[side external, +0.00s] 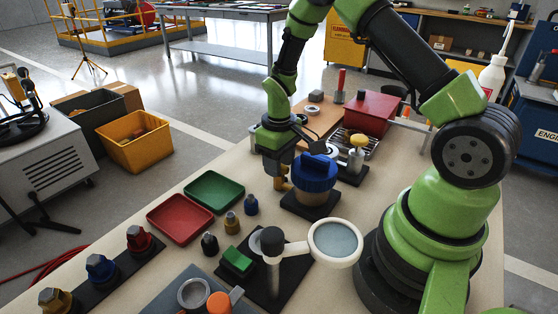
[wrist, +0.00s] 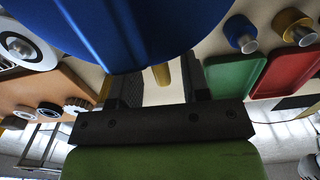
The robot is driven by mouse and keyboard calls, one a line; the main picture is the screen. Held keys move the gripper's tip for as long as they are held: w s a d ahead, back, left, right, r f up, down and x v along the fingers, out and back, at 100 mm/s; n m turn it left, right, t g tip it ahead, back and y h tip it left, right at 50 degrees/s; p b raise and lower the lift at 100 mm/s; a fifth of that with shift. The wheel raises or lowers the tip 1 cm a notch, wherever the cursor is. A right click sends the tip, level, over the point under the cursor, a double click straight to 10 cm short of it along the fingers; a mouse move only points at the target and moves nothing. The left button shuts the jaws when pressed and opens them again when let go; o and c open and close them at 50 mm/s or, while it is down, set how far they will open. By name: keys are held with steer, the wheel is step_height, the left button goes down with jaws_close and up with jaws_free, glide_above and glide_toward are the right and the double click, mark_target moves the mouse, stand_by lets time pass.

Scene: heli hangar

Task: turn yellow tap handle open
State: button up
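A round blue body (side external: 315,172) stands on a black base plate (side external: 310,204), and it fills the top of the wrist view (wrist: 120,30). A yellow handle-like piece (side external: 282,184) sticks out at its left side, by my gripper. In the wrist view the yellow piece (wrist: 162,74) shows its end in the gap between my two dark fingers. My gripper (side external: 272,172) points down just left of the blue body. Its fingers (wrist: 160,90) are apart, with room on both sides of the yellow piece. Whether the fingertips are level with it cannot be told.
A yellow-topped post (side external: 357,148) stands behind right. A red box (side external: 371,113) lies behind. Green (side external: 214,191) and red (side external: 180,218) trays lie left, with small knobs nearby.

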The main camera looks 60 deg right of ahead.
step_height(320, 180, up, 10)
stand_by(0.6)
